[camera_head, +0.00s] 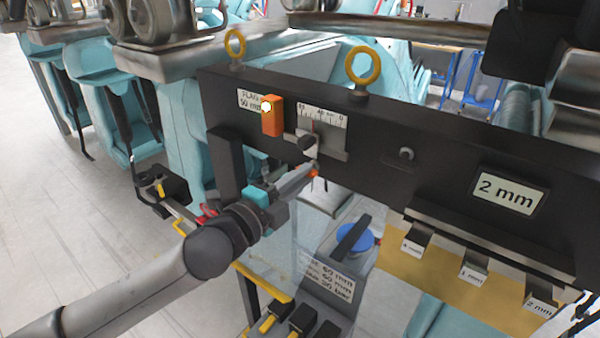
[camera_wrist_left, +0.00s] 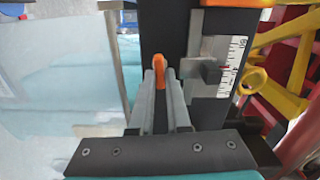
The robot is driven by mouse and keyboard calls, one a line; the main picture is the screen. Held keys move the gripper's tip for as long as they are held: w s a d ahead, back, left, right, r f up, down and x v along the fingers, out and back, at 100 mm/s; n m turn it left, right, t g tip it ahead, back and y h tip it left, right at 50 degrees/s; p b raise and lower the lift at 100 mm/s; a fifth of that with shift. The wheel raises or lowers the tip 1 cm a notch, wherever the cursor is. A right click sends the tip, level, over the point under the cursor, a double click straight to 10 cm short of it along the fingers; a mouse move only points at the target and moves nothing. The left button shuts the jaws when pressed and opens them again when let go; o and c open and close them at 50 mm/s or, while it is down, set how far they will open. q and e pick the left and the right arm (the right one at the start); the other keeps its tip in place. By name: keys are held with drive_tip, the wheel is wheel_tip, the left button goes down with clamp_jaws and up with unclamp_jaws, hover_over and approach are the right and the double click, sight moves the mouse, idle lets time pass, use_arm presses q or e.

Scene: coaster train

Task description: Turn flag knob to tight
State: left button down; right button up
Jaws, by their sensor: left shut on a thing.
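The flag knob is a small orange piece. In the left wrist view the knob (camera_wrist_left: 160,74) sits between the tips of my left gripper (camera_wrist_left: 162,88), whose fingers are closed on it. In the head view my left gripper (camera_head: 313,172) reaches the lower edge of the black beam (camera_head: 375,150), and only a speck of orange shows at its tips. Just above is a metal scale plate (camera_head: 333,140) with a dark slider (camera_head: 306,143); the slider (camera_wrist_left: 207,70) also shows in the left wrist view. I cannot read any tight marking. My right gripper is not in view.
An orange block (camera_head: 272,118) with a lit spot stands by the flag label (camera_head: 248,98). Yellow ring bolts (camera_head: 363,66) top the beam.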

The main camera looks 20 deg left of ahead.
use_arm(q)
drive_tip(key=shift+m, duration=0.6)
drive_tip(key=c, duration=0.9)
unclamp_jaws()
drive_tip(key=shift+s+a+f, duration=0.15)
drive_tip(key=shift+s+a, duration=0.1)
drive_tip(key=shift+s, duration=0.35)
drive_tip(key=shift+b+v, duration=0.9)
drive_tip(key=shift+v, duration=6.05)
